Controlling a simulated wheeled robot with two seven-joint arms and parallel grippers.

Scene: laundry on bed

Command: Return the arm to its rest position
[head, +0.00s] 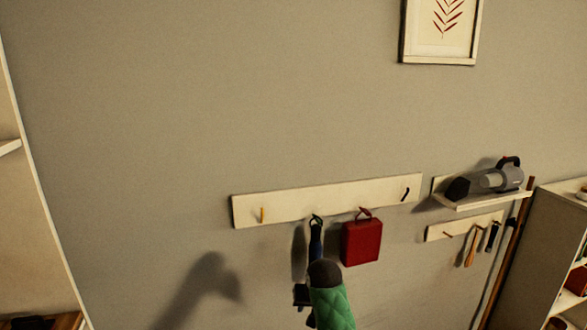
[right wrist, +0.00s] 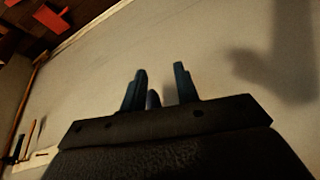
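My right arm, in a green quilted sleeve, comes up from the bottom of the head view. My right gripper (head: 303,302) is dark and partly hidden beside the sleeve, close to the wall. In the right wrist view its two fingers (right wrist: 159,88) stand apart with a gap between them. A small dark bluish shape shows low between them; I cannot tell what it is. I see nothing clearly held. My left gripper is not in view.
A hook rail (head: 330,200) on the wall holds a dark blue item (head: 316,240), its lower part hidden by my arm, and a red bag (head: 361,241). A handheld vacuum (head: 495,179) sits on a small shelf right, above hanging tools (head: 471,248). The upper left wall is bare.

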